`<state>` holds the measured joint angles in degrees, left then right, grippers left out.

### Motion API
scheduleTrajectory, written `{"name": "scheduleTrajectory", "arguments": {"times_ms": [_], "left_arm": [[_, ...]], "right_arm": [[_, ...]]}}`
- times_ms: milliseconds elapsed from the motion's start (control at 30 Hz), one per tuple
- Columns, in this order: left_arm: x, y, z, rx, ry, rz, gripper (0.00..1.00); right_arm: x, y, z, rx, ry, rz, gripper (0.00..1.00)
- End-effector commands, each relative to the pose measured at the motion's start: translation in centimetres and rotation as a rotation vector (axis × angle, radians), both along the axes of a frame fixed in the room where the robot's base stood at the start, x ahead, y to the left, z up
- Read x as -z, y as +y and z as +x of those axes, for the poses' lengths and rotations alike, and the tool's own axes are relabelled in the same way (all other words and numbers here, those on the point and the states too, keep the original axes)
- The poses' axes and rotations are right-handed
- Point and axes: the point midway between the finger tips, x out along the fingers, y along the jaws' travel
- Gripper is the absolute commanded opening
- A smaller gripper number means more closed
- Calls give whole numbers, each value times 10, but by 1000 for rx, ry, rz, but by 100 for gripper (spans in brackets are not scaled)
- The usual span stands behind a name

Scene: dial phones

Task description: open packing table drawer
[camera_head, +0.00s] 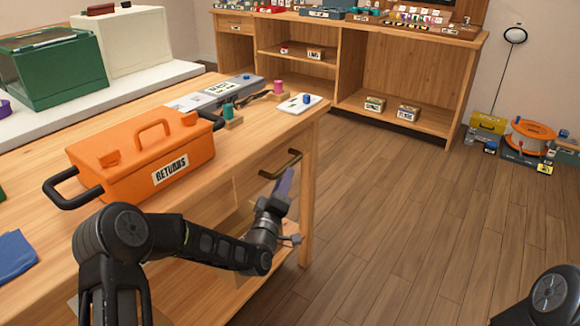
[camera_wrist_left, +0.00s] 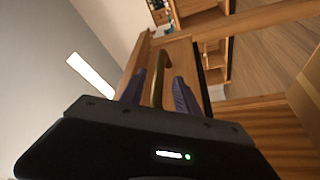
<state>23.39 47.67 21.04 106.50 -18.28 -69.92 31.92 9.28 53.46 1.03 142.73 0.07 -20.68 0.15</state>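The wooden packing table (camera_head: 60,262) fills the left of the head view. A curved brass drawer handle (camera_head: 292,158) stands out below its top near the right corner. The drawer front behind it is partly hidden and looks flush with the table. My left gripper (camera_head: 284,178) is at the handle, just below it. In the left wrist view its two dark fingers (camera_wrist_left: 159,92) are apart, with the brass handle (camera_wrist_left: 162,65) between them. I see a gap on each side of the handle. My right gripper is out of view.
An orange RETURNS box (camera_head: 143,155), a white card (camera_head: 301,104) and small spools stand on the table. A table leg (camera_head: 307,215) is just right of my left gripper. The wooden floor (camera_head: 400,215) to the right is clear. A wooden shelf unit (camera_head: 350,60) stands behind.

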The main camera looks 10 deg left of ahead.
Motion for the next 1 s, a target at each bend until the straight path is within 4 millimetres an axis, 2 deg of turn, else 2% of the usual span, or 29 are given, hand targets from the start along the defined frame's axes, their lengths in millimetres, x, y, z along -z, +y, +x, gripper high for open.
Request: {"name": "scheduleTrajectory", "arguments": {"times_ms": [200, 400, 767, 1000], "left_arm": [[-6, -2, 33, 0, -2, 0, 38], [-11, -2, 57, 0, 0, 0, 38], [-13, -2, 62, 0, 1, 0, 37], [-13, -2, 62, 0, 1, 0, 17]], "right_arm": [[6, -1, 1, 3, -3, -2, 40], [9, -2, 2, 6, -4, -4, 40], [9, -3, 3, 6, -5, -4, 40], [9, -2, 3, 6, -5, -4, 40]]}}
